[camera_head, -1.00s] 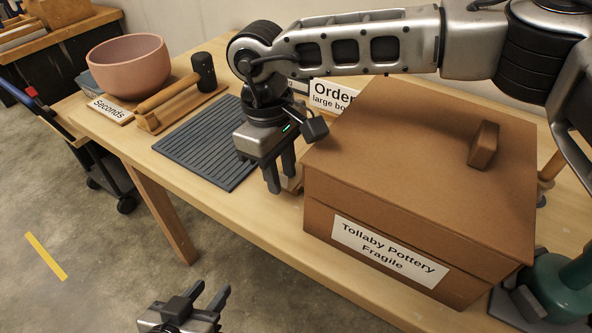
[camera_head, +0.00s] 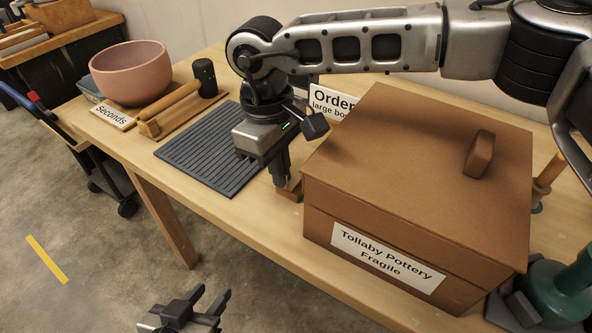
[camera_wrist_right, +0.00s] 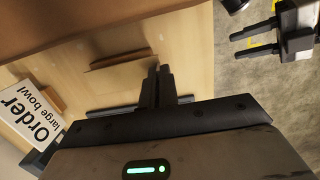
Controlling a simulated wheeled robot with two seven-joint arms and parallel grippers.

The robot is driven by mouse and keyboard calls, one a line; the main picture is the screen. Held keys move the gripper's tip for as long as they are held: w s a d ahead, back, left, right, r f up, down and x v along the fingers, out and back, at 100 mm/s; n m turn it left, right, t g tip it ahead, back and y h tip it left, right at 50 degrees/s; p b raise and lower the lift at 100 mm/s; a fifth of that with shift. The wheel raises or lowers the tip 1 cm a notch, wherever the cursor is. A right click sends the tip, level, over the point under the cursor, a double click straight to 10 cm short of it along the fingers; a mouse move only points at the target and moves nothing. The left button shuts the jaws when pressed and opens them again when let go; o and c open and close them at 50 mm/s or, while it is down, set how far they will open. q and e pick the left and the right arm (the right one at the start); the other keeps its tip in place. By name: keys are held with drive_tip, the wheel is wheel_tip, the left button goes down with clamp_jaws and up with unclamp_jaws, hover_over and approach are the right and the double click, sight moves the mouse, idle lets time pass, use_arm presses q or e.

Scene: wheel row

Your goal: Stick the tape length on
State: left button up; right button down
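A brown cardboard box (camera_head: 420,170) with its lid down stands on the table, labelled "Tollaby Pottery Fragile". My right gripper (camera_head: 283,180) points down just left of the box, its fingers close together.
A ribbed grey mat (camera_head: 205,155) lies left of my right gripper. Further left are a mallet on a wooden rest (camera_head: 205,77), a "Seconds" sign (camera_head: 110,114) and a pink bowl (camera_head: 128,72). An "Order large bowl" sign (camera_head: 332,100) stands behind. A green object (camera_head: 555,285) is right of the box.

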drive_tip(key=shift+r+p, duration=1.7)
drive_tip(key=shift+r, duration=1.35)
